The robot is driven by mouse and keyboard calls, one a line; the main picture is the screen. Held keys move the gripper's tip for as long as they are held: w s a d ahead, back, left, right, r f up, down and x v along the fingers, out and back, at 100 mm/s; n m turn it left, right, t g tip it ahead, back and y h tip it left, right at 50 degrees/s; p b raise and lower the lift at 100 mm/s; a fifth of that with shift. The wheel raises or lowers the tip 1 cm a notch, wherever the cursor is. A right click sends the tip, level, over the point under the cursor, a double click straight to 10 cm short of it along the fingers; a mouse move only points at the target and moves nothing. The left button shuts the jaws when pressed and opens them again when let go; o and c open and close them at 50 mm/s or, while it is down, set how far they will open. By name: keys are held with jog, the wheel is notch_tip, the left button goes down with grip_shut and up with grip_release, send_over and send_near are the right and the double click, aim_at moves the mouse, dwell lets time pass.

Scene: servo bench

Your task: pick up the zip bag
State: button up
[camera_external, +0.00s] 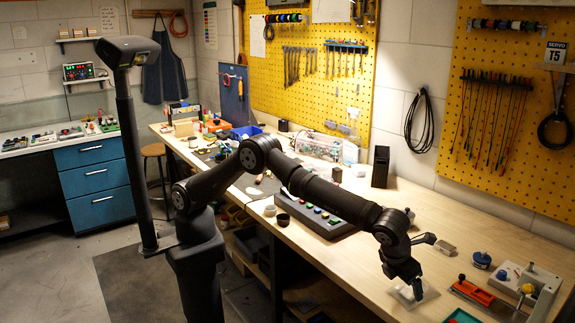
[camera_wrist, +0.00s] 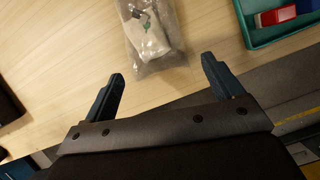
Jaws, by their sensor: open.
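The zip bag (camera_wrist: 152,38) is a clear, wrinkled plastic bag lying on the light wood bench, with small greyish and dark bits inside. In the wrist view it is at the top middle, cut off by the upper edge. In the external view it is a pale patch (camera_external: 430,292) at the bench's front, partly hidden by my gripper (camera_external: 416,292). In the wrist view my gripper (camera_wrist: 163,68) is open and empty. The bag's near end lies in line with the gap between the two fingertips; most of the bag is beyond them. I cannot tell the height above the bench.
A green tray (camera_wrist: 262,40) with a red item and a pale item is right of the bag. A red-handled tool (camera_external: 472,291) and a grey fixture (camera_external: 535,284) stand to the right. The bench's front edge is close. Bare wood lies left of the bag.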

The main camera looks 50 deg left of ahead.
aim_at(407, 292)
jog(key=x, duration=0.4)
jog(key=shift+w+a+f, duration=0.25)
jog(key=shift+w, duration=0.05)
jog(key=c, duration=1)
jog(key=shift+c, duration=0.2)
